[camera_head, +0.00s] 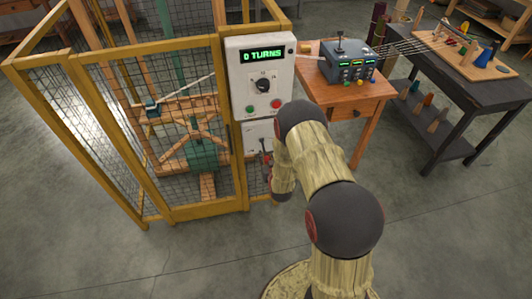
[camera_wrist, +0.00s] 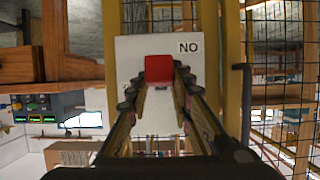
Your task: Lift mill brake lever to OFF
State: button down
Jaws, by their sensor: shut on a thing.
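The brake lever's red knob (camera_wrist: 159,69) is between my fingers in the wrist view. My gripper (camera_wrist: 160,88) is closed on it from both sides. The knob is in front of a white plate (camera_wrist: 128,48), close to an upside-down ON label (camera_wrist: 189,47). In the head view the white lever plate (camera_head: 259,131) is below the control box, and my gripper (camera_head: 267,162) is at its lower part, partly hidden by my arm. The lever's shaft is mostly hidden.
A control box (camera_head: 259,75) with a green "0 TURNS" display, a dial and buttons is above the lever plate. A yellow mesh cage (camera_head: 190,127) encloses the mill at left. A wooden table (camera_head: 350,103) with a grey device (camera_head: 348,67) stands at right. Open floor lies in front.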

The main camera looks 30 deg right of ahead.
aim_at(266, 156)
jog(key=r+g+p, duration=0.2)
jog(key=p, duration=0.1)
jog(key=r+g+p, duration=0.1)
jog(key=r, duration=0.1)
jog(key=shift+w+d+y+p, duration=0.1)
jog(key=shift+w+y+p, duration=0.2)
jog(key=shift+y+p, duration=0.1)
jog(key=r+g+p, duration=0.1)
jog(key=g, duration=0.2)
jog(key=shift+w+d+r+y+p, duration=0.15)
jog(key=shift+w+r+y+p, duration=0.2)
jog(key=shift+w+y, duration=0.05)
jog(key=shift+w+d+r, duration=0.25)
jog(key=shift+w+r, duration=0.65)
jog(key=shift+r, duration=0.25)
jog(key=c, duration=1.9)
grip_release()
jog(key=o, duration=0.3)
jog(key=shift+s+f, duration=0.15)
jog(key=shift+f, duration=0.15)
jog(key=shift+o, duration=0.2)
jog(key=shift+a, duration=0.1)
jog(key=shift+s, duration=0.1)
